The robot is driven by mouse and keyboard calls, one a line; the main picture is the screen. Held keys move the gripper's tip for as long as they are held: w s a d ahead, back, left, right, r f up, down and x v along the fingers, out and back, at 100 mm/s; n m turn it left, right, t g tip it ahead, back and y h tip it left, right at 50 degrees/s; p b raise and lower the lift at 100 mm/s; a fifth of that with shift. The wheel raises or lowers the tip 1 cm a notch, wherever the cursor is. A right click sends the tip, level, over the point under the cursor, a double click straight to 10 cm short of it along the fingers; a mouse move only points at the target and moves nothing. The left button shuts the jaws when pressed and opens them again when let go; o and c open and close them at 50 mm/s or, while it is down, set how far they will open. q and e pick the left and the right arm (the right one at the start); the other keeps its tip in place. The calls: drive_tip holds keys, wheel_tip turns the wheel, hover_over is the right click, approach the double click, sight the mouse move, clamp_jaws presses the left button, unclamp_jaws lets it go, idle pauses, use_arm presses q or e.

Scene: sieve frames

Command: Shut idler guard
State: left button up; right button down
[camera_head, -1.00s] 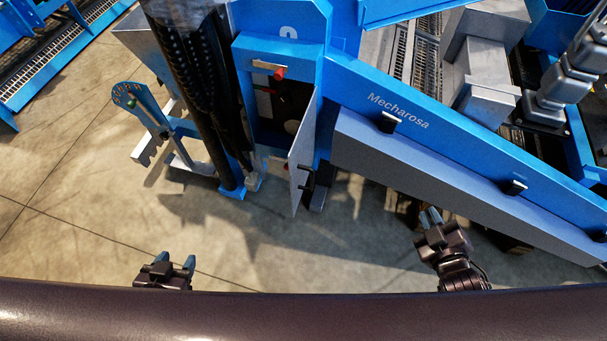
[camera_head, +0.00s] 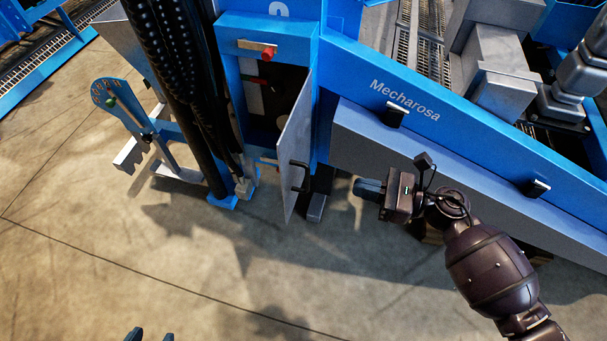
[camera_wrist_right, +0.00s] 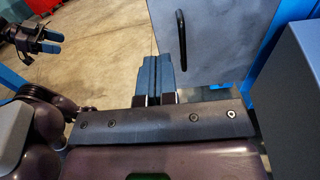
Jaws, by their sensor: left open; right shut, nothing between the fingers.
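The idler guard (camera_head: 296,143) is a grey hinged door with a black handle (camera_head: 300,176). It stands swung open from a blue cabinet (camera_head: 232,97), whose dark inside shows. In the right wrist view the guard (camera_wrist_right: 222,40) and its handle (camera_wrist_right: 181,35) lie just beyond the fingers. My right gripper (camera_head: 357,187) is shut and empty, to the right of the handle and apart from it; its blue fingers also show in the right wrist view (camera_wrist_right: 164,75). My left gripper (camera_head: 149,335) is open at the bottom edge, only its fingertips showing; it also shows in the right wrist view (camera_wrist_right: 38,38).
A long blue beam with a grey side panel (camera_head: 450,175) runs close behind my right gripper. Black hoses (camera_head: 190,100) hang left of the cabinet. A blue stand with a round scale (camera_head: 112,94) is farther left. The concrete floor in front is clear.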

sight(285, 169)
drive_tip(key=x, duration=1.2)
drive_tip(key=shift+a, duration=0.1)
drive_tip(key=shift+x, duration=0.95)
drive_tip(key=shift+a, duration=0.15)
